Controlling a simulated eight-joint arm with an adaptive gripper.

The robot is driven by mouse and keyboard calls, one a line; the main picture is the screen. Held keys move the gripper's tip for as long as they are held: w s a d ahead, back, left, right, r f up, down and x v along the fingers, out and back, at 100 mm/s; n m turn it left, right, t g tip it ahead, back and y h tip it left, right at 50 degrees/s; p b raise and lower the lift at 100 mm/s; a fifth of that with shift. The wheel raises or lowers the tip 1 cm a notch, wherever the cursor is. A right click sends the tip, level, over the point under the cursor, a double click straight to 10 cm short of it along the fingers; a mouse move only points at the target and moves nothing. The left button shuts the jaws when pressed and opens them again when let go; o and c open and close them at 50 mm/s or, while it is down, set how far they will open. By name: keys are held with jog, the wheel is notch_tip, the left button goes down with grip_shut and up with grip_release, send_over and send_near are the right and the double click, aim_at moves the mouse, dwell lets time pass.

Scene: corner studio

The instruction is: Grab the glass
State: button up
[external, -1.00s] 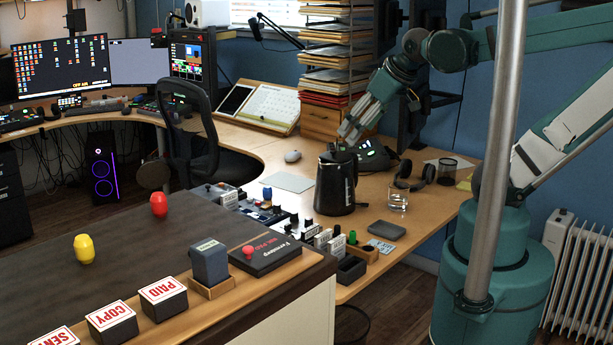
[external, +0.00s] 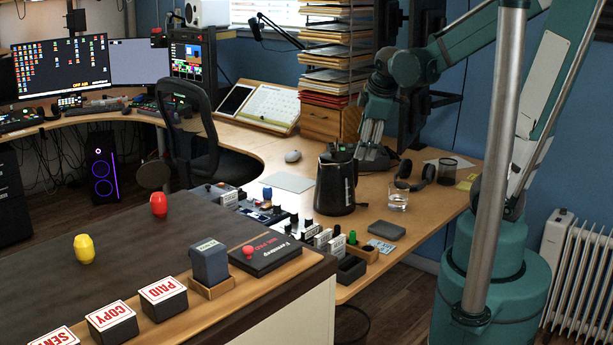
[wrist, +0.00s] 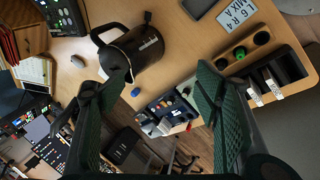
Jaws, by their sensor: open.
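A small clear glass (external: 398,201) stands upright on the wooden desk, right of a black kettle (external: 335,185). My gripper (external: 370,146) hangs over the desk behind the kettle, left of the glass and farther back. It is apart from the glass. In the wrist view my gripper (wrist: 162,74) is open, with its two green fingers spread wide and nothing held between them. The kettle also shows there (wrist: 142,48), near the left fingertip; I cannot tell whether they touch. I cannot make out the glass in the wrist view.
Headphones (external: 414,176) and a dark mesh cup (external: 447,171) stand behind the glass. A flat dark box (external: 386,230) lies in front of it. A wooden organizer (external: 360,252) sits at the desk's front edge. A paper rack (external: 333,60) rises at the back.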

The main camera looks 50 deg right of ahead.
jog(key=w+d+f+n+g+h+b, duration=0.1)
jog(key=d+f+n, duration=0.2)
jog(key=d+f, duration=0.25)
jog(key=w+d+f+n+g+b, duration=0.1)
jog(key=w+d+f+n, duration=0.1)
jog(key=d+f, duration=0.3)
jog(key=n+g+b, duration=0.2)
jog(key=n+b, duration=0.1)
jog(key=n, duration=0.3)
send_over(398, 198)
jog(key=w, duration=0.1)
jog(key=shift+h, duration=0.4)
jog(key=f, duration=1.1)
jog(key=shift+d+f, duration=0.2)
jog(key=shift+f, duration=0.15)
jog(key=shift+x, duration=1.15)
jog(key=shift+f+b, duration=0.1)
jog(key=shift+b, duration=0.2)
jog(key=shift+b+x, duration=0.9)
jog(key=shift+x, duration=1.6)
jog(key=shift+w+d, duration=0.1)
jog(key=shift+w, duration=0.05)
jog(key=shift+c, duration=0.4)
jog(key=c, duration=1.1)
